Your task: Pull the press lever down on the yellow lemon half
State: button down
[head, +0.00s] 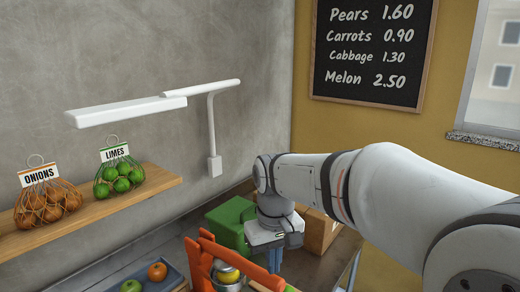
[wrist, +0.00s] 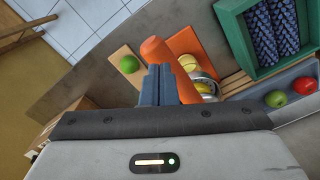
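The orange press (head: 203,262) stands on the counter at the bottom of the head view, with its lever (head: 275,260) to the right. In the wrist view the lever (wrist: 157,50) is a thick orange bar slanting past my fingers. Yellow lemon (wrist: 188,63) shows beside the lever, and more yellow lies at a metal cup (wrist: 209,75). The head view shows yellow (head: 228,274) in the press too. My gripper (wrist: 158,70) has its blue-grey fingers close together, over the lever in the wrist view. Whether they touch it I cannot tell.
A green crate (head: 232,222) and cardboard box (head: 318,232) stand behind. A green fruit (wrist: 129,64) lies left of the press in the wrist view. A tray (head: 150,284) of fruit is at left. A shelf (head: 110,212) holds nets of onions and limes; a white lamp (head: 130,110) overhangs.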

jog(key=shift+r+p, duration=1.65)
jog(key=shift+r, duration=0.8)
jog(key=shift+d+f, duration=0.1)
jog(key=s+d+f+m+t, duration=0.3)
jog(key=s+d+f+m, duration=0.1)
jog(key=s+d, duration=0.8)
jog(key=shift+s+f+b, duration=0.4)
jog(key=shift+f, duration=0.05)
